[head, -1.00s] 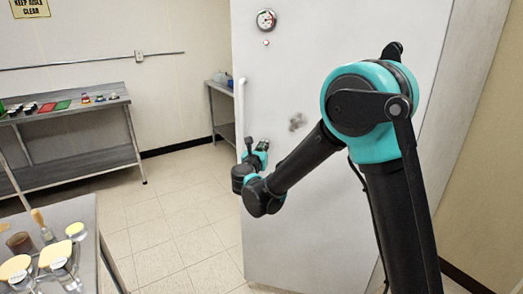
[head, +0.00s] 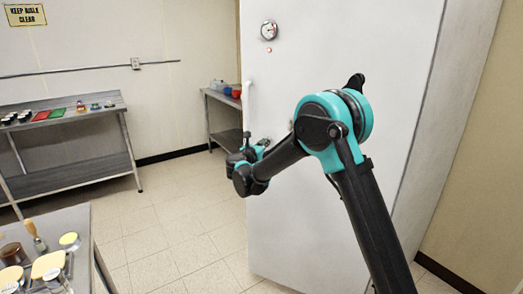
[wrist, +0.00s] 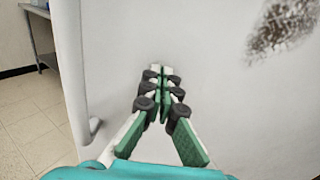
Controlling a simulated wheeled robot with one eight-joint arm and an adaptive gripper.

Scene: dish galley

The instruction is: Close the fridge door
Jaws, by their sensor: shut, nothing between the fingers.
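My gripper (head: 255,146) is in front of the door, just beside the lower part of the handle. In the wrist view my gripper's green fingers (wrist: 160,75) are together and empty, pointing at the door face. They look at or very near the surface; contact is unclear. No gap at the door edge is visible.
A steel table (head: 70,207) with jars and utensils stands at the front left. A steel shelf table (head: 75,115) stands along the back left wall. A smaller table (head: 222,96) with a red bowl is behind the handle side. Tiled floor (head: 175,225) between is clear.

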